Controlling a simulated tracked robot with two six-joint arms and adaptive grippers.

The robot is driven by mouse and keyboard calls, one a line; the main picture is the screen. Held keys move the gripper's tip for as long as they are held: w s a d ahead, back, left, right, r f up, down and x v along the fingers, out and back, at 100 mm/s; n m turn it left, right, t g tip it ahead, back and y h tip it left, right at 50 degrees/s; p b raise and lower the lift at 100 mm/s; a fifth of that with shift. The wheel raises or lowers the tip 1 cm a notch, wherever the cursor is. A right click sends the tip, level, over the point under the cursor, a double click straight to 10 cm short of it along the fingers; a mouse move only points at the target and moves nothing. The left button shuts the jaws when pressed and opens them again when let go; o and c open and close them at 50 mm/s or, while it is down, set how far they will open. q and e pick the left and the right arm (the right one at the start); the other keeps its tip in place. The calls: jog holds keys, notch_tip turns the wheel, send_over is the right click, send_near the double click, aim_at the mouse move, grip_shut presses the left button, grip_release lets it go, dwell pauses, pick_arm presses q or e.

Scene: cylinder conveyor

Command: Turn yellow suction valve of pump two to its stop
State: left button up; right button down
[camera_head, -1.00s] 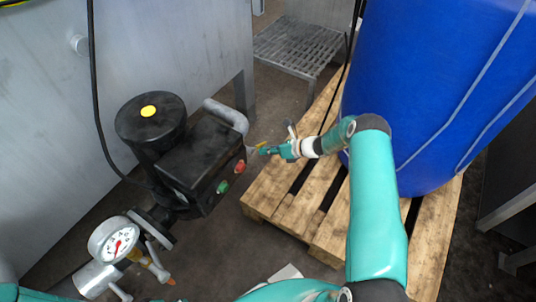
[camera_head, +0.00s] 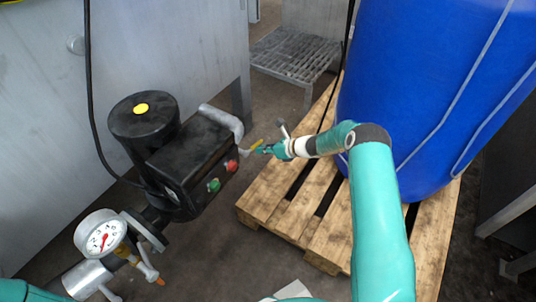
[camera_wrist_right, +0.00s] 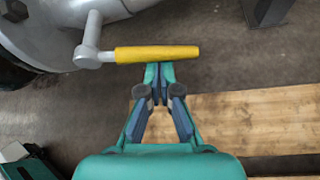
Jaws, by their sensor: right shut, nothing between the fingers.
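The yellow valve handle (camera_wrist_right: 157,54) is a straight lever on a grey stem at the pump's grey pipe. It lies nearly level across the right wrist view; in the head view a small yellow part (camera_head: 256,145) shows beside the pipe's end. My right gripper (camera_wrist_right: 160,74) is shut and empty, its fingertips just below the middle of the lever. Whether they touch it I cannot tell. In the head view the right gripper (camera_head: 266,150) is small, just right of the handle. The black pump (camera_head: 188,158) carries a yellow-dotted cap. My left gripper is out of view.
A pressure gauge (camera_head: 101,235) and another small valve handle (camera_head: 146,269) stand at the lower left. A blue drum (camera_head: 430,80) stands on a wooden pallet (camera_head: 275,210) at right. A grey tank (camera_head: 180,50) lies behind the pump. Dark floor is free in front.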

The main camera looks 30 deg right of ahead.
jog(key=shift+w+d+r, duration=0.1)
jog(key=shift+w+r, duration=0.1)
jog(key=shift+r, duration=0.5)
jog(key=shift+s, duration=0.1)
